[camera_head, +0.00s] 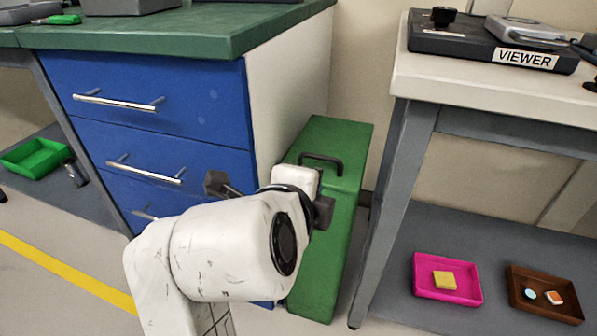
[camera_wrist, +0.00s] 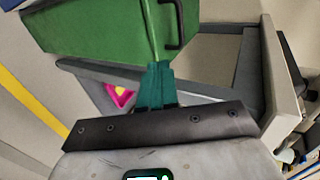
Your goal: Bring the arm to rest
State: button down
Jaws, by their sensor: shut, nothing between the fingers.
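My arm (camera_head: 225,255) reaches up from the bottom of the head view, bent in front of the blue drawer cabinet and the green case. My gripper shows in the wrist view (camera_wrist: 156,82), its teal fingers together with nothing between them. The fingers are hidden or unclear in the head view. In the wrist view they overlap the lower edge of the green case; I cannot tell how far apart they are in depth.
The cabinet (camera_head: 160,105) has a green top. The green case (camera_head: 345,150) stands between it and the light table (camera_head: 440,85), which bears a device labelled VIEWER (camera_head: 490,45). Below are a magenta tray (camera_head: 447,296) and a brown tray (camera_head: 545,310). A green tray (camera_head: 35,158) lies left.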

jog(key=s+d+f+n+g+p, duration=0.1)
jog(key=s+d+f+n+g, duration=0.1)
jog(key=d+f+n, duration=0.55)
jog(key=s+d+f+n+g, duration=0.2)
jog(key=s+d+f+n, duration=0.15)
jog(key=d+f, duration=0.7)
jog(key=s+d+f+n+g+y, duration=0.2)
jog(key=s+d+f+n+g, duration=0.1)
jog(key=s+d+f+n, duration=0.55)
jog(key=s+a+f+n+g+y+p, duration=0.1)
jog(key=s+a+f+g, duration=0.15)
jog(key=s, duration=0.55)
jog(key=s+a+f+n+g+y, duration=0.1)
jog(key=s+f+y, duration=0.1)
jog(key=s+f, duration=0.35)
notch_tip(320, 180, up, 40)
jog(key=s+p, duration=0.1)
jog(key=p, duration=3.7)
jog(key=shift+a, duration=0.15)
jog(key=shift+s+f+n+t, duration=0.1)
jog(key=shift+n+t, duration=0.15)
